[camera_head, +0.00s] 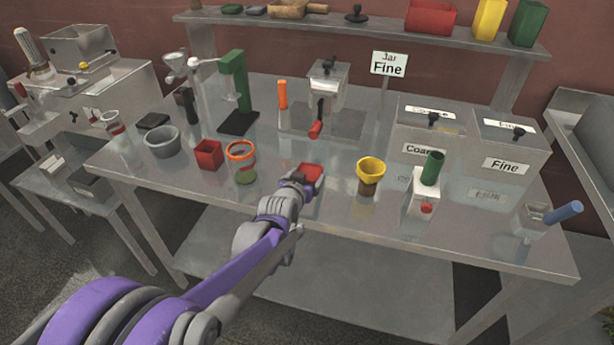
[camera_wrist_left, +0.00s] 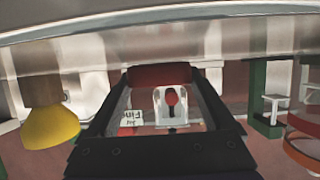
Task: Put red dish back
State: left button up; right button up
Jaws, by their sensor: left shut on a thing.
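A small red dish (camera_head: 312,171) is at the front middle of the steel table, partly hidden behind my left gripper (camera_head: 303,184). My left gripper is shut on it. In the left wrist view the red dish (camera_wrist_left: 158,75) sits across the fingertips (camera_wrist_left: 163,84), and the picture is upside down. I cannot tell whether the dish touches the table. A square red cup (camera_head: 208,155) stands to the left on the table. My right gripper is not in view.
A jar with an orange ring (camera_head: 241,151) stands left of the gripper, and a jar with a yellow funnel (camera_head: 370,170) stands right. A white dispenser with a green tube (camera_head: 425,186) is further right. The table (camera_head: 330,222) is clear along its front edge.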

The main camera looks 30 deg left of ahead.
pick_arm(q)
jog(key=o, duration=1.2)
jog(key=shift+f, duration=0.1)
jog(key=shift+c, duration=0.2)
jog(key=shift+s+d+r, duration=0.1)
jog(key=shift+s+r, duration=0.15)
jog(key=shift+r, duration=0.05)
jog(key=p+v, duration=0.2)
jog(key=v, duration=0.9)
jog(key=shift+s, duration=0.2)
jog(key=s+d+f+m+g+h, duration=0.1)
jog(key=s+d+f+g, duration=0.3)
jog(key=s, duration=0.5)
jog(key=s+d+f+m+g+h, duration=0.1)
jog(key=s+d+f+g+h, duration=0.1)
jog(key=s+d+f+g, duration=0.2)
jog(key=s+d+f, duration=0.3)
jog(key=s+d, duration=0.1)
jog(key=s, duration=0.2)
jog(key=shift+s+d+m, duration=0.25)
jog(key=shift+s+m, duration=0.05)
jog(key=shift+s, duration=0.05)
